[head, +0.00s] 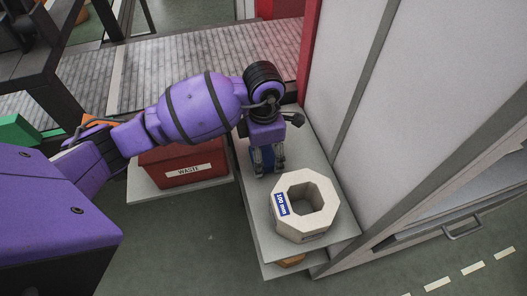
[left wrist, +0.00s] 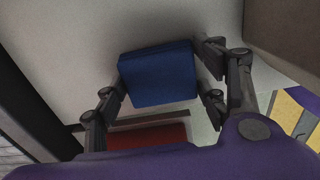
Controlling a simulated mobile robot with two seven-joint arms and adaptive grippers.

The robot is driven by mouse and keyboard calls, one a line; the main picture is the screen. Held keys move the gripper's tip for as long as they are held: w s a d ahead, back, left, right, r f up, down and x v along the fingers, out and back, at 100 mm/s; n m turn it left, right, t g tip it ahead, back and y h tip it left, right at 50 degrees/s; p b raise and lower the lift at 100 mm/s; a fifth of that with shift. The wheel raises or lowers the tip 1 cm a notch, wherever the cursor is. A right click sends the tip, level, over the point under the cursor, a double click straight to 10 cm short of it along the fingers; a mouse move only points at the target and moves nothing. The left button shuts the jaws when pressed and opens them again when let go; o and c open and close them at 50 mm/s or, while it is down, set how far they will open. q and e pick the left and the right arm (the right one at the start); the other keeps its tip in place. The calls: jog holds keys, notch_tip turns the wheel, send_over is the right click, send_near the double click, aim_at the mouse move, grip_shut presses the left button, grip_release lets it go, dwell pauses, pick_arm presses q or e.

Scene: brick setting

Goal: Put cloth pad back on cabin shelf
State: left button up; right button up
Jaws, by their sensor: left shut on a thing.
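My left gripper (head: 267,168) points down over the back part of a pale grey shelf (head: 248,206) beside the white cabin wall. It is shut on the blue cloth pad (head: 267,155), which is mostly hidden by the fingers in the head view. The left wrist view shows the pad (left wrist: 160,76) as a dark blue block with a finger at each side of it. I cannot tell whether the pad touches the shelf. My right gripper is not in view.
A pale octagonal ring (head: 304,206) with a blue "100 mm" label stands on the shelf, in front of the gripper. A red waste bin (head: 184,165) stands on a grey surface to the left. The white cabin wall (head: 345,70) bounds the right side.

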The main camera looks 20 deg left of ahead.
aim_at(264, 155)
pick_arm(q)
jog(key=shift+f, duration=0.25)
jog(key=o, duration=1.1)
jog(key=shift+r, duration=0.1)
jog(key=shift+o, duration=0.2)
jog(key=shift+r, duration=0.1)
notch_tip(264, 155, up, 12)
jog(key=shift+r, duration=0.15)
